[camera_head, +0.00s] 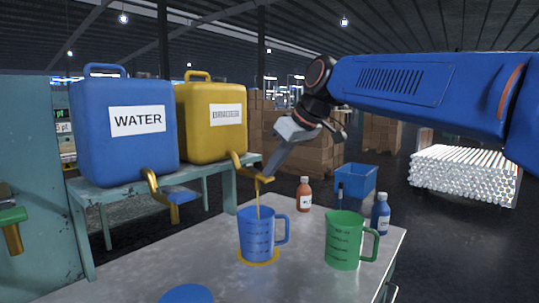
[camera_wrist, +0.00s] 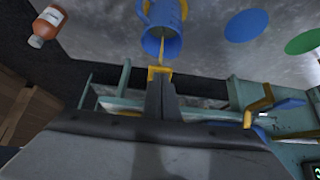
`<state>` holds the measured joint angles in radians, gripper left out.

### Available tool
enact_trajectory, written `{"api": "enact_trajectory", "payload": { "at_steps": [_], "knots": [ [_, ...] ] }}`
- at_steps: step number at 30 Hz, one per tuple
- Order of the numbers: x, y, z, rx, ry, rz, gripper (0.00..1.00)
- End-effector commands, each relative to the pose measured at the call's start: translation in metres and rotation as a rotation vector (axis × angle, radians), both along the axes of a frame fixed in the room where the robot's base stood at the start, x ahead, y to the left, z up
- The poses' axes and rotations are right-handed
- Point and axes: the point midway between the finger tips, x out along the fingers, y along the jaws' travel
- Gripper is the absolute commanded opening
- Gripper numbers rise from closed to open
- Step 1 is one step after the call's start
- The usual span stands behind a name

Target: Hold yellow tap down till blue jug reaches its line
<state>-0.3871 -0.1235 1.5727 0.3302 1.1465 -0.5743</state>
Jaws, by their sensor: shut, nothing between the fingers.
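The yellow tap (camera_head: 245,165) sticks out from the yellow container (camera_head: 210,122) on the raised shelf. My gripper (camera_head: 266,176) is shut and empty, its tips at the tap's lever; in the wrist view the tips (camera_wrist: 160,86) overlap the yellow tap (camera_wrist: 159,72). A thin amber stream runs from the tap into the blue jug (camera_head: 256,232). The jug stands upright on a yellow disc (camera_head: 258,258) on the bench, handle to the right. It also shows in the wrist view (camera_wrist: 162,42). Marks show on its side, but I cannot read the liquid level against its line.
A green jug (camera_head: 344,240), an orange-brown bottle (camera_head: 304,195) and a blue bottle (camera_head: 380,214) stand to the right. The blue WATER container (camera_head: 122,135) has its own tap (camera_head: 172,200) at left. A blue disc (camera_head: 187,294) lies on bare bench at front left.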

Motion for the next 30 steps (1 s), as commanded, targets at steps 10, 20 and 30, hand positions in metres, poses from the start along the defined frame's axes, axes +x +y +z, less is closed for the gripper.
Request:
{"api": "enact_trajectory", "payload": {
  "at_steps": [10,20,30],
  "knots": [
    [0.001,0.000,0.003,-0.002,0.001,0.000,0.00],
    [0.000,0.000,0.015,-0.002,0.002,-0.001,0.00],
    [0.000,0.000,0.017,-0.002,0.002,0.000,0.00]
  ]
}}
